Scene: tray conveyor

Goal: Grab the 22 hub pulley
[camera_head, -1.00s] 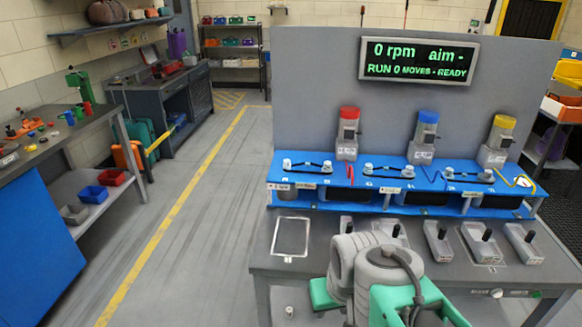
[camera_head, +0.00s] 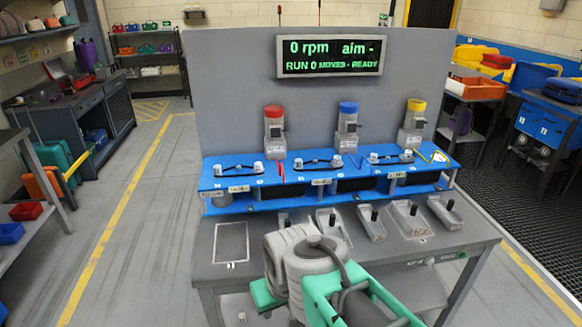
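A row of shallow grey trays with dark upright pegs lies on the bench top; one tray (camera_head: 371,224) is near the middle and another (camera_head: 447,212) is at the right end. Small pale round hubs joined by dark bars sit on the blue shelf (camera_head: 225,183) above them. No label that I can read says 22, so I cannot tell which part is the 22 hub pulley. My grey and green arm rises at the bottom centre and covers part of the bench and some trays. My gripper's fingertips do not show.
A screen (camera_head: 331,55) reads 0 rpm and RUN 0 MOVES - READY. Red (camera_head: 274,112), blue (camera_head: 348,108) and yellow (camera_head: 417,106) capped units stand above the shelf. An outlined empty rectangle (camera_head: 231,243) marks the bench's left. Open floor lies left.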

